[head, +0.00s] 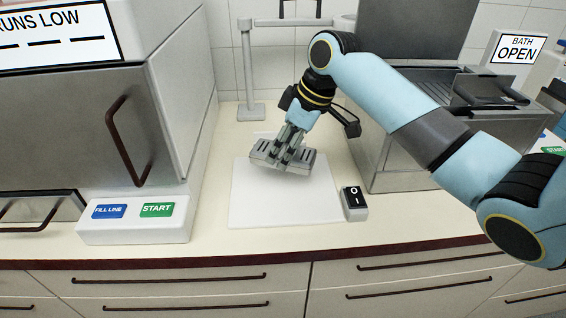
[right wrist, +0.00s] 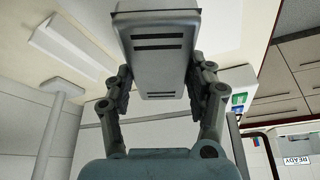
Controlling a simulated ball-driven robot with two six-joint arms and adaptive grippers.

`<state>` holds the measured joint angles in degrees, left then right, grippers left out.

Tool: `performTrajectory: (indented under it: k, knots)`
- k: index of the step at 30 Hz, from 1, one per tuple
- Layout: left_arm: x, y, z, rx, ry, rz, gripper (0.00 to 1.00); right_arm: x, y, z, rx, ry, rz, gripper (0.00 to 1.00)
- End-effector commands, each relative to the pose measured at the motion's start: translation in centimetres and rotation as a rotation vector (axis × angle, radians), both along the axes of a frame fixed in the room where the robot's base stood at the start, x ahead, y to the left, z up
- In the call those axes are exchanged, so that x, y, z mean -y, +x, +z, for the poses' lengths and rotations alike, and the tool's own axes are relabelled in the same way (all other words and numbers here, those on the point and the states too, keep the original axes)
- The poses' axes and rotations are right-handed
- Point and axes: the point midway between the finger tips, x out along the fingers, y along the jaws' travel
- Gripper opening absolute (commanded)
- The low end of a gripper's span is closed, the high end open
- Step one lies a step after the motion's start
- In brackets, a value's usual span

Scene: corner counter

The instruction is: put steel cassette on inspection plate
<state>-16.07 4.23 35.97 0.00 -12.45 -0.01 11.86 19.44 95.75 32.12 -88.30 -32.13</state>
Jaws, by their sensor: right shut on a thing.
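The steel cassette (head: 299,162) is a grey metal box with dark slots, held tilted over the white inspection plate (head: 260,207) in the head view. My right gripper (head: 286,149) is shut on it. In the right wrist view, the cassette (right wrist: 158,62) sits between the two fingers of my right gripper (right wrist: 163,92). The cassette appears just above the plate; whether its lower edge touches cannot be told. My left gripper is in neither view.
A black rocker switch (head: 353,200) stands at the plate's right edge. A large steel machine with a button box (head: 135,222) is at left. A steel bath (head: 390,163) with a basket is at right. A grey stand (head: 248,85) rises behind the plate.

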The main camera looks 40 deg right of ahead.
Motion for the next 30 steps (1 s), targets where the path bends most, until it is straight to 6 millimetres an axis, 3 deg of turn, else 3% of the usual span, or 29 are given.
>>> performTrajectory:
  k: [3, 8, 15, 19, 25, 26, 30]
  knots:
    - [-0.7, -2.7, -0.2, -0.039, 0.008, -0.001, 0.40, -0.1, 0.0, -2.1, 0.001, 0.003, 0.001, 0.14]
    - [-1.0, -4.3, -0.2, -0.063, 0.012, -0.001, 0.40, 0.0, 0.0, -3.8, 0.000, 0.001, 0.001, 0.14]
    - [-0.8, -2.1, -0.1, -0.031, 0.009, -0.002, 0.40, 0.0, 0.0, -6.7, 0.003, 0.001, 0.002, 0.14]
    - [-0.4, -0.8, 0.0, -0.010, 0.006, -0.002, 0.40, 0.0, 0.1, -6.8, 0.004, 0.000, 0.003, 0.14]
    - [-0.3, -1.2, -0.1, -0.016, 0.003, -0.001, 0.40, 0.0, 0.1, -7.0, 0.003, 0.001, 0.003, 0.14]
    - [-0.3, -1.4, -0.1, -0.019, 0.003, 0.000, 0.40, 0.0, 0.0, -7.1, 0.001, 0.000, 0.003, 0.57]
    - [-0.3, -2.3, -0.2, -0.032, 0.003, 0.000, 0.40, 0.0, 0.0, -7.0, 0.002, 0.000, 0.003, 0.75]
